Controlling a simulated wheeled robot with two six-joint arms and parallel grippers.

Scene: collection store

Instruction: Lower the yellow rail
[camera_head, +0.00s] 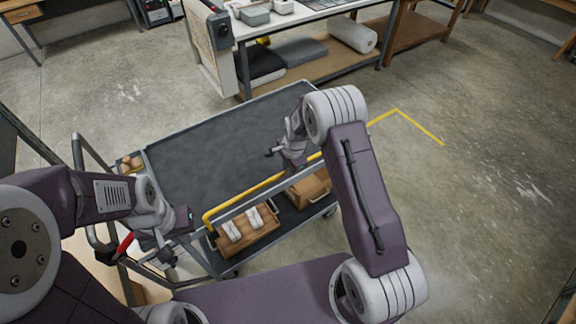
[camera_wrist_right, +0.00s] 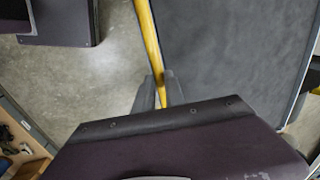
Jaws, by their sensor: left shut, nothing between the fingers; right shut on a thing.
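The yellow rail (camera_head: 245,194) runs along the near long side of a grey cart (camera_head: 180,150), with a bent end at the left. It also shows in the right wrist view (camera_wrist_right: 149,40), running down between the fingers. My right gripper (camera_head: 276,152) is shut on the rail; its fingers (camera_wrist_right: 162,92) lie on either side of it. The right wrist partly covers the rail in the head view. My left gripper (camera_head: 163,257) is shut and empty near the cart's left end, beside a red-gripped handle (camera_head: 124,244).
The cart's dark top is bare. Its lower shelf holds a wooden tray with white items (camera_head: 246,230) and a brown box (camera_head: 308,187). A workbench (camera_head: 310,12) stands behind the cart. Yellow tape (camera_head: 420,127) marks the floor to the right, where the floor is clear.

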